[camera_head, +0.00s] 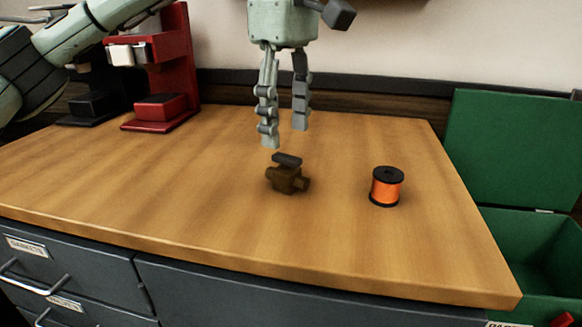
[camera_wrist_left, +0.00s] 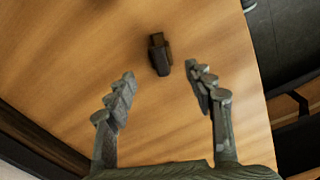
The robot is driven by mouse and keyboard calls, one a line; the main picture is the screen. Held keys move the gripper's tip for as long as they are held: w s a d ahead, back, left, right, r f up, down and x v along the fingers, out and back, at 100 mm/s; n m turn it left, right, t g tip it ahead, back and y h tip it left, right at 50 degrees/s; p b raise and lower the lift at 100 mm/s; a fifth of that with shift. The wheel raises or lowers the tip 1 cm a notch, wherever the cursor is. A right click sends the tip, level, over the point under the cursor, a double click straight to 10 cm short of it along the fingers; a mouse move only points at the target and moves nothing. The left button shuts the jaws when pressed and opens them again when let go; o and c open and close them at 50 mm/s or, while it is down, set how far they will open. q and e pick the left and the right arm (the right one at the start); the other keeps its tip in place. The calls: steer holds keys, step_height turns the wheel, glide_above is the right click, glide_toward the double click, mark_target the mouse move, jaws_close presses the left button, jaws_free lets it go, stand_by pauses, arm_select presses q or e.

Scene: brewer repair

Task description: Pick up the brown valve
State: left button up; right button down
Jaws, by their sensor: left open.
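The brown valve (camera_head: 286,181) stands on the wooden worktop near the middle, with a dark handle on top. In the left wrist view the valve (camera_wrist_left: 160,58) lies ahead of the fingertips, between their lines. My left gripper (camera_head: 285,138) points down above and just behind the valve. Its two fingers are apart with nothing between them, and it does not appear to touch the valve. The open fingers also show in the left wrist view (camera_wrist_left: 162,85). My right gripper is in neither view.
An orange spool (camera_head: 386,188) with black ends stands on the worktop (camera_head: 200,200) right of the valve. A red brewer (camera_head: 172,75) and a black one stand at the back left. An open green box (camera_head: 530,245) is at the right. Grey drawers (camera_head: 70,265) are below the front edge.

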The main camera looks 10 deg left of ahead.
mark_target(286, 156)
arm_select(q)
steer(key=shift+s+f, duration=0.15)
steer(key=shift+f, duration=0.5)
step_height(286, 156, down, 5)
steer(key=shift+f, duration=0.1)
steer(key=shift+c, duration=0.3)
jaws_close()
